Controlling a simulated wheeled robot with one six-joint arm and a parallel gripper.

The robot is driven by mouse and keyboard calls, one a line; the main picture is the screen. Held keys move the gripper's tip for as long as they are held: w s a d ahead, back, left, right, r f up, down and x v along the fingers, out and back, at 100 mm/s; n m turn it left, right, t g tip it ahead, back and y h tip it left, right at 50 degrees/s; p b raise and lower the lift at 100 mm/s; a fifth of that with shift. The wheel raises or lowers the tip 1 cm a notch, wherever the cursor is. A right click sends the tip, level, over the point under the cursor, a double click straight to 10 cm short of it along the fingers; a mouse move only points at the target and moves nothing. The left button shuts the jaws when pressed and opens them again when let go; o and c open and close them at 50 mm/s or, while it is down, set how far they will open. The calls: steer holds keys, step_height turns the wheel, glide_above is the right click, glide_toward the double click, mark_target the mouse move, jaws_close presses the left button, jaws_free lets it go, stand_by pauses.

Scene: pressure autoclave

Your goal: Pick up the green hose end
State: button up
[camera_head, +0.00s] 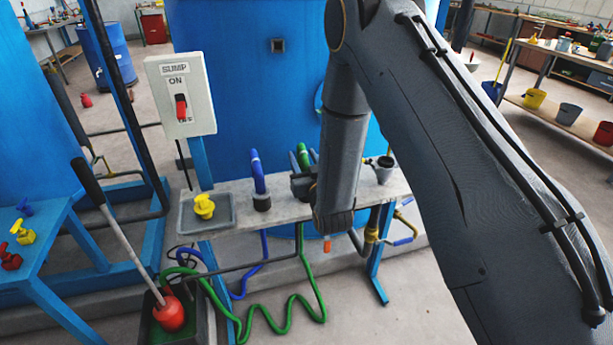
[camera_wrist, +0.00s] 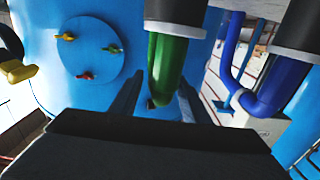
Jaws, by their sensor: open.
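The green hose end (camera_head: 303,152) stands up from the grey bench, just right of the blue hose end (camera_head: 258,172). My gripper (camera_head: 303,160) is at the green hose end, its fingers on either side of it and partly hiding it. In the wrist view the green hose end (camera_wrist: 170,62) hangs from a dark collar with a pale band, its tip between the two open fingers of my gripper (camera_wrist: 160,82). I cannot tell whether a finger touches it. The blue hose (camera_wrist: 278,85) is to the right there, apart from the fingers.
A grey tray (camera_head: 228,210) with a yellow fitting (camera_head: 204,206) lies on the bench (camera_head: 285,208) at left. A grey cup (camera_head: 384,172) stands at its right end. The SUMP switch box (camera_head: 180,95) is at left. A large blue tank (camera_head: 240,90) rises behind.

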steer(key=shift+w+a, duration=0.1)
steer(key=shift+w, duration=0.4)
jaws_close()
steer(key=shift+r, duration=0.1)
